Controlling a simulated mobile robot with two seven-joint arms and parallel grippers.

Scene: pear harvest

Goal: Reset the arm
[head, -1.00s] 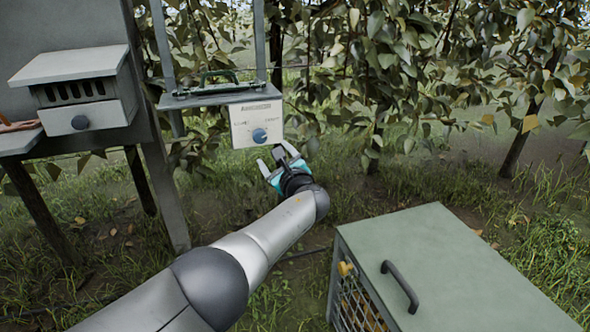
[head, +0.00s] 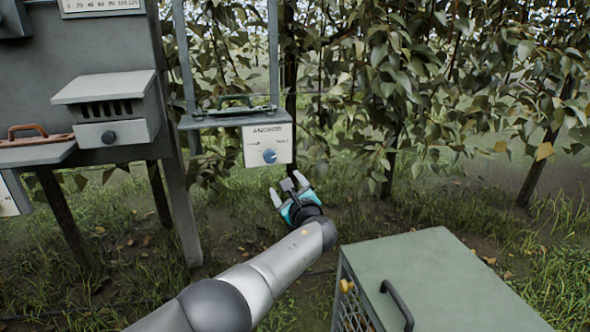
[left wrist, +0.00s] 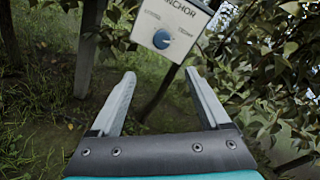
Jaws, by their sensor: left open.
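My left gripper (head: 289,190) is open and empty, with its two pale fingers apart. In the head view it sits below the white anchor panel (head: 254,146) with its blue knob (head: 269,156), apart from it. The knob's pointer setting is too small to read surely. My right gripper does not show in either view.
A grey-green box (head: 440,275) with a dark handle (head: 397,303) stands at front right. A grey post board with a vented box (head: 112,108) and a shelf (head: 35,152) is at left. Leafy trees (head: 400,70) fill the back. Grass lies open below the panel.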

